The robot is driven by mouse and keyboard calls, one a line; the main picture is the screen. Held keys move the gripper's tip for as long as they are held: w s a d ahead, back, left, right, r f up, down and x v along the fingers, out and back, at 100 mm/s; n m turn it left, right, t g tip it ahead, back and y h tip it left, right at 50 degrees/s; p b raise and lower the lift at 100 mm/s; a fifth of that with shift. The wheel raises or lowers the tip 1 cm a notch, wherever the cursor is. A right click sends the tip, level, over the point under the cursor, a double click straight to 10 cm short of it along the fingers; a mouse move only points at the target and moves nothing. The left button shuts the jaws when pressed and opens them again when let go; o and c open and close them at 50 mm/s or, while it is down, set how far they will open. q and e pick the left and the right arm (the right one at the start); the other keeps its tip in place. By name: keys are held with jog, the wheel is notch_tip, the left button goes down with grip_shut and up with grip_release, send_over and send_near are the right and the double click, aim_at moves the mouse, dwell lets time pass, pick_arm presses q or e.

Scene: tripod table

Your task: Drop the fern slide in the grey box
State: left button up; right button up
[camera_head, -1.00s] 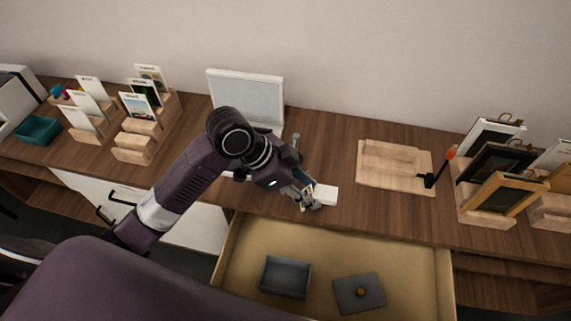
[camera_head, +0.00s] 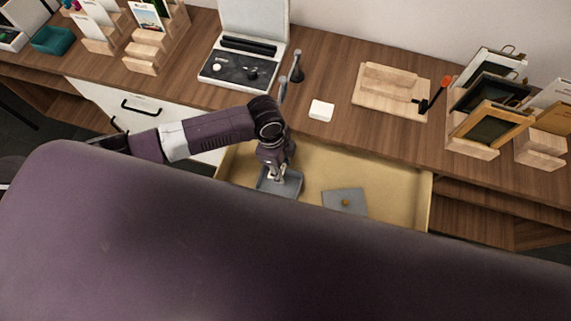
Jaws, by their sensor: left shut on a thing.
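The grey box (camera_head: 290,187) is a small open tray inside the pulled-out drawer, at its left side. My left gripper (camera_head: 277,177) points down over the box, with its fingertips at or just above the box's opening. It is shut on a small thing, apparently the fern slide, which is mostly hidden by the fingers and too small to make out. I cannot tell whether it touches the box floor. My right gripper is not in view.
The box's grey lid (camera_head: 344,201) with a knob lies to the right in the drawer (camera_head: 385,188). On the desk are a white block (camera_head: 321,110), an open case (camera_head: 238,71), a wooden board (camera_head: 391,91) and framed pictures (camera_head: 487,126). My own purple body hides the drawer's front.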

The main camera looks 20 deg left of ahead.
pick_arm(q)
jog(key=shift+r+p, duration=0.2)
jog(key=shift+p, duration=0.3)
notch_tip(320, 180, down, 11)
jog(key=b, duration=0.6)
jog(key=shift+b, duration=0.3)
jog(key=shift+f+b, duration=0.5)
jog(key=shift+f, duration=0.35)
jog(key=o, duration=0.8)
jog(key=o, duration=0.3)
jog(key=shift+o, duration=0.2)
